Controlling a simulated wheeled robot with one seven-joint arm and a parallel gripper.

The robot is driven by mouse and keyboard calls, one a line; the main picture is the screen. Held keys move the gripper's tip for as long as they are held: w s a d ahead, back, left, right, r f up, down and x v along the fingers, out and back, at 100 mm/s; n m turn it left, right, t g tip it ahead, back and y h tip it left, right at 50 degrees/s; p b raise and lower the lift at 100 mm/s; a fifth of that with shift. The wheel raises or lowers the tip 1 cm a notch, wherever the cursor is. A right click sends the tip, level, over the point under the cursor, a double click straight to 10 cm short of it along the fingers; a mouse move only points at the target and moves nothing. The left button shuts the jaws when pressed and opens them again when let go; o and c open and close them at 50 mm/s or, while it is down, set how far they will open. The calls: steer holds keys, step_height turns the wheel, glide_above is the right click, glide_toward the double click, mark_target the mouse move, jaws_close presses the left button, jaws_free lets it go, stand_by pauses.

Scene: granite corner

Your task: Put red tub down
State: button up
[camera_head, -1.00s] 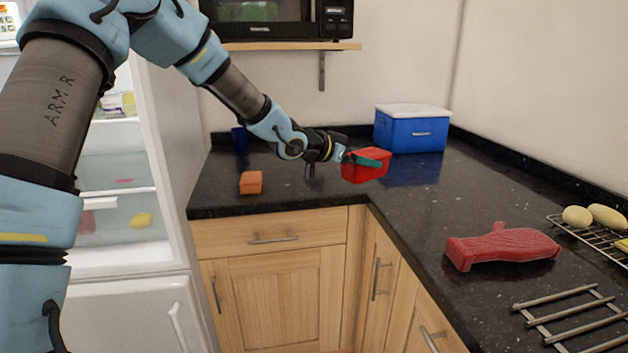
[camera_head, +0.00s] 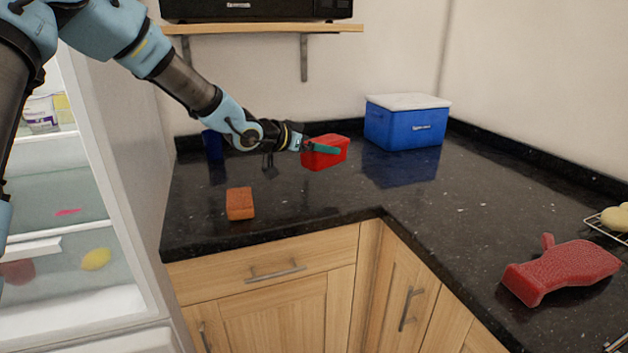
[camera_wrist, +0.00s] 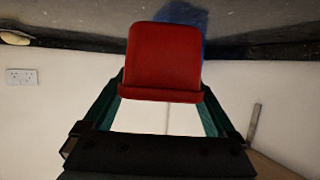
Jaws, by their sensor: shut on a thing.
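The red tub (camera_head: 326,156) is a small box with a slightly wider rim. My gripper (camera_head: 322,149) is shut on it, with a green finger along its near side in the head view. The tub is over the black granite worktop (camera_head: 330,205), left of the blue cool box; I cannot tell whether its base touches the stone. In the wrist view the tub (camera_wrist: 162,60) fills the top middle, between the two green fingers (camera_wrist: 160,108).
The blue cool box (camera_head: 405,128) with a white lid stands in the back corner. An orange sponge (camera_head: 240,204) lies near the front left edge. A dark blue object (camera_head: 212,146) is behind my arm. A red oven mitt (camera_head: 562,270) lies at right. The worktop's middle is clear.

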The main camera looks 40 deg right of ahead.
steer(key=shift+f+p, duration=0.6)
steer(key=shift+f, duration=3.35)
steer(key=o, duration=1.4)
steer(key=shift+f, duration=0.15)
steer(key=shift+c, duration=0.2)
steer(key=shift+a+r, duration=0.15)
steer(key=shift+r, duration=0.05)
steer(key=b+v, duration=0.2)
steer(key=v, duration=0.9)
steer(key=shift+a, duration=0.4)
steer(key=shift+r, duration=0.1)
steer(key=shift+s, duration=0.1)
